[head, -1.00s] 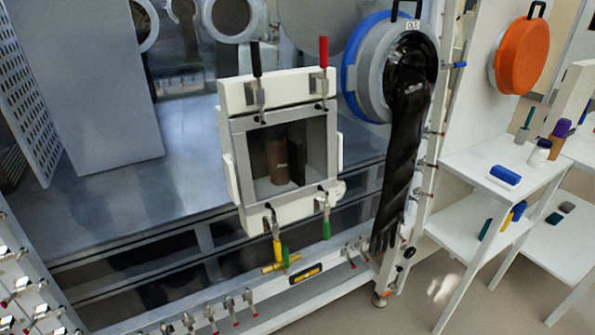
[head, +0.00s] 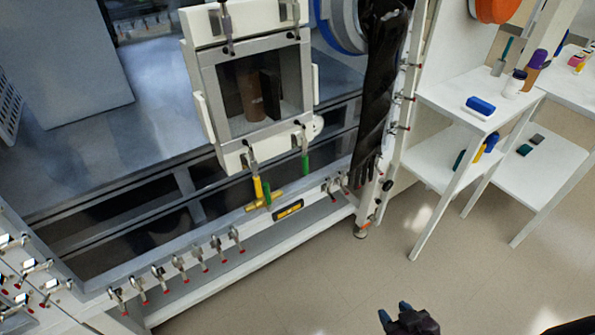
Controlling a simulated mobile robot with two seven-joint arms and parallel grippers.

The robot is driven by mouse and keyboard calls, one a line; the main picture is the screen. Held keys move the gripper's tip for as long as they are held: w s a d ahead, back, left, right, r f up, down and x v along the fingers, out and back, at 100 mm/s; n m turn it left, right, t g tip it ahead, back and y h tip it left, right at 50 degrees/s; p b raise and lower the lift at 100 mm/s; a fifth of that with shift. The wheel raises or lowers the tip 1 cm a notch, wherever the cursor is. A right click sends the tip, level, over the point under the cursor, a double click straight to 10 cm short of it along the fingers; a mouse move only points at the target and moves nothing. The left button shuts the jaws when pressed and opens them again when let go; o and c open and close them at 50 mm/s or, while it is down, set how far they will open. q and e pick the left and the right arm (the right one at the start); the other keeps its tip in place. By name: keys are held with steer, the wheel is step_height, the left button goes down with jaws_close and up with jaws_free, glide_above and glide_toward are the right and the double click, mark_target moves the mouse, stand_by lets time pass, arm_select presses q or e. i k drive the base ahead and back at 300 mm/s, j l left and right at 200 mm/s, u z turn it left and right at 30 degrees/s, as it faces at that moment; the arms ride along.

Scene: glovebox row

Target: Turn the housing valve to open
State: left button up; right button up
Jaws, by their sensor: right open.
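A brass valve (head: 252,208) is mounted on the frame rail just below the white square housing (head: 190,60). Its short green handle (head: 267,193) stands up, crosswise to the brass body. A yellow clamp handle (head: 258,188) hangs right beside it and partly crowds it in the picture. My right gripper (head: 394,311), dark with blue fingertips, is at the bottom edge of the head view, in front of the floor. It is open and empty, well to the right of and apart from the valve. My left gripper is not in view.
A green clamp handle (head: 305,163) hangs from the housing's lower right. A black glove (head: 375,110) hangs to the right. Several small red-tipped taps (head: 217,246) line the lower rail. White shelves (head: 440,95) stand at right. The floor (head: 310,290) before the rail is clear.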

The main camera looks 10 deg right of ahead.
mark_target(270, 208)
steer(key=l+u, duration=0.15)
steer(key=u, duration=0.25)
steer(key=l+u, duration=0.2)
steer(key=u, duration=0.2)
steer(key=l+u, duration=0.2)
steer(key=u, duration=0.2)
steer(key=l+u, duration=0.25)
steer(key=l, duration=0.2)
steer(key=k+l+u, duration=0.1)
steer(key=l+u, duration=0.15)
steer(key=l, duration=0.15)
steer(key=k+l, duration=0.1)
steer(key=l, duration=0.25)
steer(key=k+l, duration=0.15)
steer(key=l, duration=0.2)
steer(key=k+l+u, duration=0.1)
steer(key=l, duration=0.25)
steer(key=k+l, duration=0.15)
steer(key=l, duration=0.2)
steer(key=k+l, duration=0.1)
steer(key=l, duration=0.25)
steer(key=u, duration=0.05)
